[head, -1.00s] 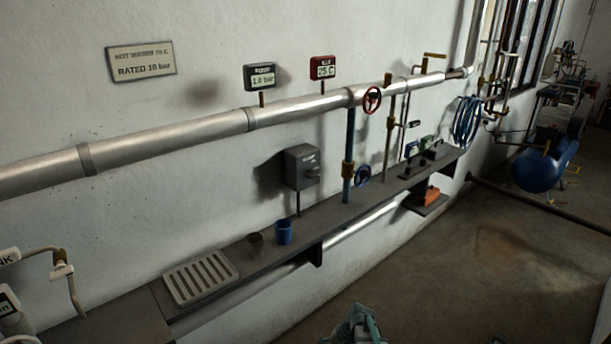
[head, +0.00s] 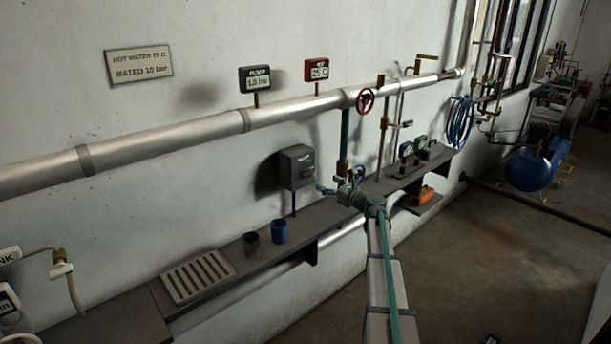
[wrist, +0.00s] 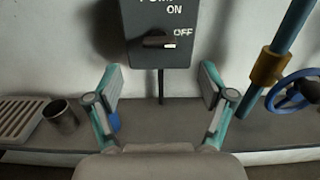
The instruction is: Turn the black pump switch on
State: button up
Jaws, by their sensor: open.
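The pump switch is a dark grey box (head: 297,167) on the wall above the shelf. In the wrist view the box (wrist: 160,22) shows "ON" at the top and "OFF" at the right. Its black lever (wrist: 159,41) lies sideways with its pale tip toward "OFF". My gripper (wrist: 162,90) is open and empty, its two fingers spread below and either side of the box, apart from the lever. In the head view my gripper (head: 330,188) reaches toward the box from the right; its fingertips are small there.
A blue pipe with a brass collar (wrist: 268,66) and a blue handwheel (wrist: 296,90) stand close to the right. A metal cup (head: 251,244), a blue cup (head: 280,231) and a drain grate (head: 198,277) sit on the shelf (head: 322,218).

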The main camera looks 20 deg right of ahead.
aim_at(311, 175)
jog(key=p+x, duration=0.3)
jog(key=x, duration=0.6)
jog(key=shift+w+p, duration=0.2)
jog(key=shift+p, duration=0.1)
jog(key=shift+w+a+f, duration=0.15)
jog(key=shift+w+a, duration=0.15)
jog(key=shift+w, duration=0.35)
jog(key=c, duration=1.2)
